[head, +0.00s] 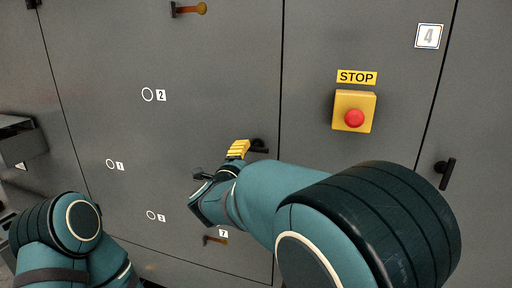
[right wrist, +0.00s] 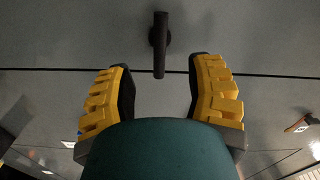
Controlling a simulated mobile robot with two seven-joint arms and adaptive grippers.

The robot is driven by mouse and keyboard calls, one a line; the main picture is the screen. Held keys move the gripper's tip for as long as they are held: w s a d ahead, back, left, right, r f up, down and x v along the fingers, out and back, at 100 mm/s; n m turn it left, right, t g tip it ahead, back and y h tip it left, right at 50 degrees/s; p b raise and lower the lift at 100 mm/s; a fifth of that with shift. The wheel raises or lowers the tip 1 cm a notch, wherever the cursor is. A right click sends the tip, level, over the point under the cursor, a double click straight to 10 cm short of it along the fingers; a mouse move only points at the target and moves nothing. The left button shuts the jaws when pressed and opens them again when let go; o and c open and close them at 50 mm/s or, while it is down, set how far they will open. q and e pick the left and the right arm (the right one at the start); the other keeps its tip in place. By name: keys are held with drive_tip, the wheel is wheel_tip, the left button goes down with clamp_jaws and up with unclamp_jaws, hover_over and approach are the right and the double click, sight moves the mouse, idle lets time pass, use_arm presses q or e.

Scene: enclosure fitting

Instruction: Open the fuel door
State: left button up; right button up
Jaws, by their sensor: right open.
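A grey panel wall (head: 200,70) with dark seams fills the head view. No fuel label is readable, so I cannot tell which door is the fuel door. A black handle (head: 258,146) sits by a vertical seam. My right gripper (head: 238,149) has its yellow finger beside this handle. In the right wrist view, the right gripper (right wrist: 160,72) is open, with a yellow-padded finger on each side. The black handle (right wrist: 159,45) lies ahead, its near end between the fingertips, with clear gaps to both. My left gripper is not in view; only my left arm shows.
A yellow stop box (head: 353,111) with a red button is on the panel to the right, under a STOP label. Another black handle (head: 445,173) is farther right. A grey box (head: 20,140) juts out at left.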

sight(253, 150)
drive_tip(key=x, duration=0.7)
drive_tip(key=shift+w+d+p, duration=0.15)
drive_tip(key=shift+w+p, duration=0.1)
drive_tip(key=shift+p, duration=0.1)
clamp_jaws()
